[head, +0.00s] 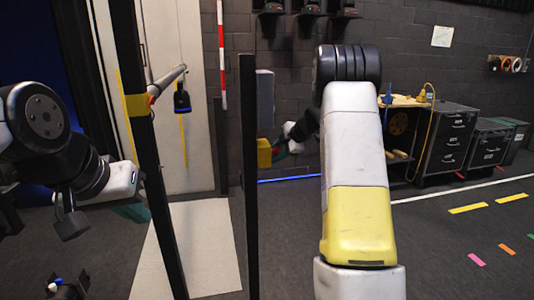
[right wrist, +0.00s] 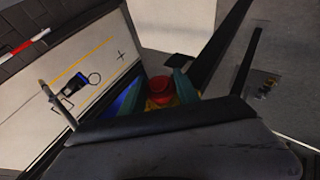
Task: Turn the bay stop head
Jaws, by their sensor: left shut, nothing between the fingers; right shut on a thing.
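The red stop head (right wrist: 161,86) shows in the right wrist view between the two teal fingers of my right gripper (right wrist: 164,96), which is shut on it. A yellow part shows just below the red head. In the head view, the yellow stop box (head: 264,153) is on the dark post, and my right gripper (head: 279,149) reaches it from the right; the red head is hidden there. My left gripper (head: 132,211) is shut and empty at the left, beside the nearer dark post and away from the stop box.
A dark post with a yellow band (head: 138,105) stands at the left, and another dark post (head: 249,200) carries a grey box (head: 265,98). A pale door (head: 170,60) is behind. A workbench (head: 405,101) and drawer cabinets (head: 446,140) stand at the right. The right floor is mostly clear.

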